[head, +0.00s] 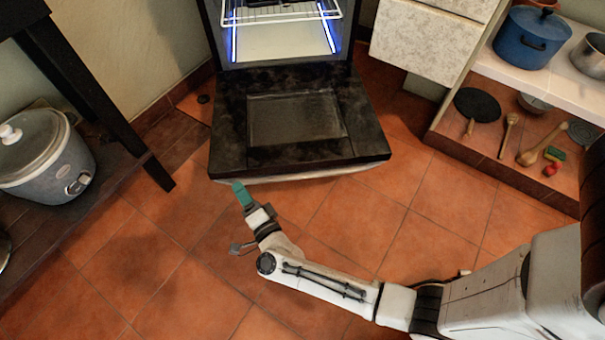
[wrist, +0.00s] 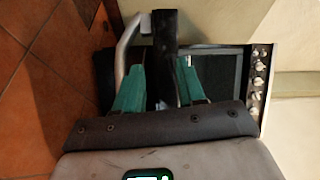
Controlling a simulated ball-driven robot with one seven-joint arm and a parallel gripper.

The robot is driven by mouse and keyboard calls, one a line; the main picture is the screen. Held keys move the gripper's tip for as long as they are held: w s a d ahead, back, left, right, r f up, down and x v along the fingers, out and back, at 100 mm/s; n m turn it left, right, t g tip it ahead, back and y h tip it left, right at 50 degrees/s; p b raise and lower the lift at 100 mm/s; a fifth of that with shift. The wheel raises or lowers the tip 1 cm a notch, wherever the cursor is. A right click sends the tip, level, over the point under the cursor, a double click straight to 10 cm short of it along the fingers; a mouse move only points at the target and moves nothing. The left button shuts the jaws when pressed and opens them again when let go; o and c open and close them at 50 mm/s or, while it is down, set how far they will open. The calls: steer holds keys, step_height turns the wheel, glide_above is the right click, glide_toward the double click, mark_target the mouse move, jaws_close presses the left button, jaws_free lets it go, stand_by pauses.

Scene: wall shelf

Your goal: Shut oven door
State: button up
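The oven door (head: 297,118) is open, folded down flat in front of the oven (head: 282,35), whose lit inside and wire rack show in the head view. My gripper (head: 239,187) is at the front left corner of the door, low and close to its edge. In the wrist view the green fingers (wrist: 160,85) are apart, with the dark door edge (wrist: 165,40) between or just beyond them; contact is unclear. The pale curved door handle (wrist: 126,45) shows beside the left finger. The oven's knobs (wrist: 259,75) show at right.
A dark table leg (head: 150,165) and a grey slow cooker (head: 45,155) stand at the left. At the right, a shelf holds a blue pot (head: 531,38), with a black pan (head: 477,104) and utensils below. The tiled floor (head: 180,270) in front is clear.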

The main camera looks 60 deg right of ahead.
steer(key=s+d+f+m+g+h, duration=0.3)
steer(key=s+d+m+h, duration=0.1)
steer(key=m+h, duration=0.1)
steer(key=m+g+h, duration=0.4)
steer(key=m+g, duration=0.1)
steer(key=g, duration=0.2)
glide_toward(303, 177)
steer(key=b+x, duration=0.2)
steer(key=x, duration=0.8)
steer(key=shift+w+d+f, duration=0.1)
steer(key=shift+w, duration=0.05)
steer(key=shift+c, duration=0.3)
jaws_close()
